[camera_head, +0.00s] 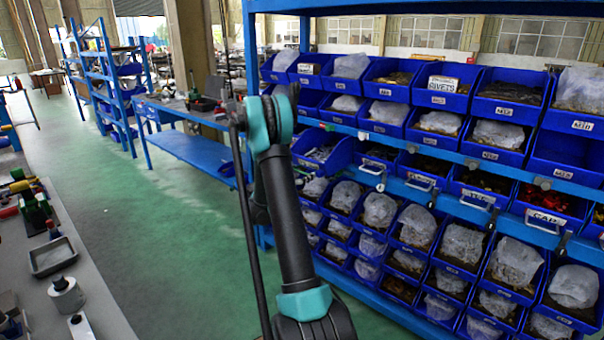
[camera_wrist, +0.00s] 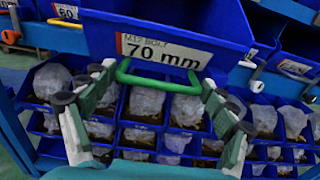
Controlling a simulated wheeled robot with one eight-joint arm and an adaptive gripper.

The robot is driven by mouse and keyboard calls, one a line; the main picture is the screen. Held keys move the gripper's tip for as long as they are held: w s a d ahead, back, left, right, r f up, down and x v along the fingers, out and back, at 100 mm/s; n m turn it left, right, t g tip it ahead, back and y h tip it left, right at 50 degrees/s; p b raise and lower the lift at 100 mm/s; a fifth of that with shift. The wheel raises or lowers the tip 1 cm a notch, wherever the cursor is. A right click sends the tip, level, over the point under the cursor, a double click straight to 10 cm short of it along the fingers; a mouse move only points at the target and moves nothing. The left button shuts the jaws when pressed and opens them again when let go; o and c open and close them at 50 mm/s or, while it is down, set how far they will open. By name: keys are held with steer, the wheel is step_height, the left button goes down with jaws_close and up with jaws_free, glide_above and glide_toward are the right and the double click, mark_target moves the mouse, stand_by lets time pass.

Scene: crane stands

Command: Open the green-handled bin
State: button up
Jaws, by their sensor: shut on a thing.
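In the wrist view a blue bin (camera_wrist: 215,22) with a white "70 mm" label (camera_wrist: 150,50) fills the top middle. Its green handle (camera_wrist: 155,85) is a loop below the label. In the head view my arm stands in front of the rack's left end; my gripper and the green handle cannot be made out there.
A blue rack (camera_head: 398,188) holds several rows of blue bins, many with bagged parts. In the wrist view, bagged bins (camera_wrist: 145,105) lie below the handle. A grey bench (camera_head: 95,300) stands at the left. Green floor (camera_head: 165,230) is clear between.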

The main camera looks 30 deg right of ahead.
steer(key=o, duration=1.5)
steer(key=shift+o, duration=0.2)
steer(key=v, duration=1.2)
